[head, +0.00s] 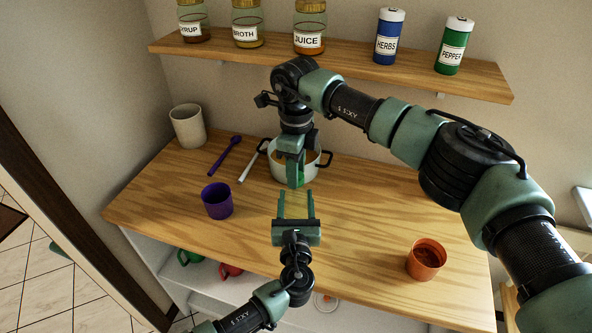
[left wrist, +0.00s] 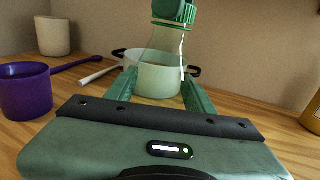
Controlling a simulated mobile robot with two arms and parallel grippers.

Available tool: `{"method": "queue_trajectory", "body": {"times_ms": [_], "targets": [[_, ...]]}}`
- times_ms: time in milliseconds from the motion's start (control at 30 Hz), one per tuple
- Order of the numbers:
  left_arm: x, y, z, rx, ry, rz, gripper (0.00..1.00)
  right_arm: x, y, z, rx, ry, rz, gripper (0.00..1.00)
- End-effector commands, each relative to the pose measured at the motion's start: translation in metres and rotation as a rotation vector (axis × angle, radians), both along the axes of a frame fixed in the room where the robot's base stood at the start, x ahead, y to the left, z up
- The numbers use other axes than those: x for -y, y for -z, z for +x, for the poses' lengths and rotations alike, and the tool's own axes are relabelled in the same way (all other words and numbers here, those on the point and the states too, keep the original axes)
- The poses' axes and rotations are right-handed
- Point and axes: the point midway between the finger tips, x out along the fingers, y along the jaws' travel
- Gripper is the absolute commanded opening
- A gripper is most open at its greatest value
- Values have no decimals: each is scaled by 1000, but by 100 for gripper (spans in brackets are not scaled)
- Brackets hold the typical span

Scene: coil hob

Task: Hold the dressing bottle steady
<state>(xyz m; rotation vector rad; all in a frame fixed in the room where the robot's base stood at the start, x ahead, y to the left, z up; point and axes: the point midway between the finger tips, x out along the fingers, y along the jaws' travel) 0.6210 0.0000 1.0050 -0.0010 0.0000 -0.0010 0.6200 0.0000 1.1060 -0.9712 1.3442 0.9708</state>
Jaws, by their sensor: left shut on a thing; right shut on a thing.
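A clear dressing bottle (left wrist: 162,46) stands upright between the fingers of my left gripper (left wrist: 160,88), which is shut on it. The left gripper also shows in the head view (head: 296,200), low over the counter. At the bottle's top is a green cap (left wrist: 173,22). My right gripper (head: 293,172) comes down from above and is shut at the bottle's top, seemingly on the cap. Its fingertips hide much of the bottle in the head view, and the cap and fingers are hard to tell apart there.
A pale two-handled pot (head: 314,168) is behind the grippers on the wooden counter (head: 370,220). A purple cup (head: 217,203), purple spoon (head: 225,157), white utensil (head: 248,166) and white cup (head: 188,127) are left; an orange cup (head: 426,260) is right. A shelf (head: 340,64) with jars overhangs.

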Motion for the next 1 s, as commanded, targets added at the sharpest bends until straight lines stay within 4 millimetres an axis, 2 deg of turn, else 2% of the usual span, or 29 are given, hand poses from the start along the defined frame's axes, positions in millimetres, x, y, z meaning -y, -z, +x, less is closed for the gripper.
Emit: {"method": "queue_trajectory", "body": {"times_ms": [67,100,167,200,567,667,1000], "targets": [[0,0,0,-1,0,0,0,0,0,0,0,-1,1,0],[0,0,0,-1,0,0,0,0,0,0,0,-1,1,40],[0,0,0,-1,0,0,0,0,0,0,0,-1,1,56],[0,0,0,-1,0,0,0,0,0,0,0,-1,1,59],[0,0,0,-1,0,0,0,0,-4,0,1,-1,1,59],[0,0,0,-1,0,0,0,0,-16,1,3,-1,2,59],[0,0,0,-1,0,0,0,-1,-86,1,5,-1,2,59]]}}
